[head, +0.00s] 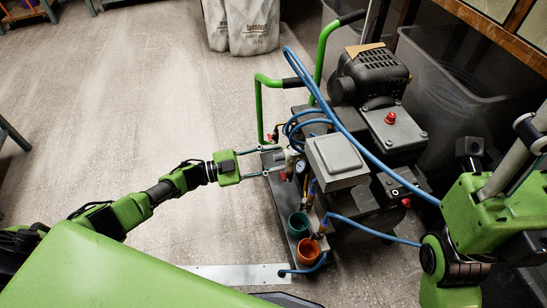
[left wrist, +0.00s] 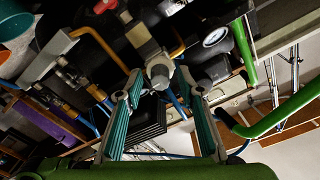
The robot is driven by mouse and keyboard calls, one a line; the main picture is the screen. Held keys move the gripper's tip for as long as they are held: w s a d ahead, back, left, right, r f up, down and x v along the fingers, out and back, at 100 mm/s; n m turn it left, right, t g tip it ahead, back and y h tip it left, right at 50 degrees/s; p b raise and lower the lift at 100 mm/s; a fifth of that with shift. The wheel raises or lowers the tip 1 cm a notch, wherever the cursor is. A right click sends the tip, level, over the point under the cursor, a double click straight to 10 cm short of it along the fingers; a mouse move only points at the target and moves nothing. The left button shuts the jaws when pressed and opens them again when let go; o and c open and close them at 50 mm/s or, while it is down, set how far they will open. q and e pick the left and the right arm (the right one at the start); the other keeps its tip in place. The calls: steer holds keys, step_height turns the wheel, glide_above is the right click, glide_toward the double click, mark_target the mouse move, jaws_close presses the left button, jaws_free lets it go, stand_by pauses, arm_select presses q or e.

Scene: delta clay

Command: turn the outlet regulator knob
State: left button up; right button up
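A compressor unit with a black motor (head: 372,75) stands right of centre in the head view. My left gripper (head: 279,160) reaches the unit's near left side. In the left wrist view its teal-padded fingers (left wrist: 160,82) are apart, with the knob between or just beyond their tips. I cannot tell whether they touch it. In the head view the knob is hard to pick out. My right arm shows at right, its gripper out of view.
A pressure gauge (left wrist: 215,37) sits beside the knob. Blue hoses (head: 345,130) loop over the unit, and a green handle (head: 258,105) rises at its left. Teal (head: 299,223) and orange (head: 308,250) cups stand at its near end. Open floor lies left.

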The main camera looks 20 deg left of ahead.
arm_select(q)
steer(key=v, duration=1.1)
steer(key=shift+s+a, duration=0.25)
steer(key=shift+a, duration=0.05)
